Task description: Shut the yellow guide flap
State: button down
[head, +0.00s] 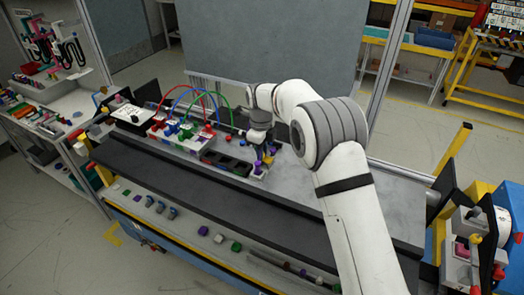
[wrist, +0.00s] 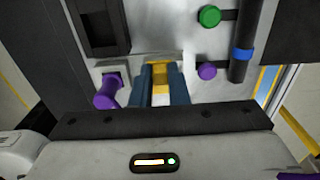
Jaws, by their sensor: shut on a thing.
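The yellow guide flap (wrist: 161,76) shows in the wrist view between the two blue fingers of my gripper (wrist: 161,88). The fingers are shut on it; their sides hide part of it. I cannot tell how far the flap is swung. In the head view my gripper (head: 264,153) reaches down at the right end of the dashboard module (head: 197,146), and the flap itself is too small and covered to make out.
In the wrist view a purple knob (wrist: 106,94) stands close left of the fingers.

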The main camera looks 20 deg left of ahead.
jog(key=c, duration=1.4)
grip_release()
jog(key=shift+f, duration=0.2)
jog(key=shift+r, duration=0.1)
notch_tip(320, 180, up, 8)
jog(key=shift+a+f+b, duration=0.15)
jog(key=shift+f+b, duration=0.05)
jog(key=shift+b, duration=0.95)
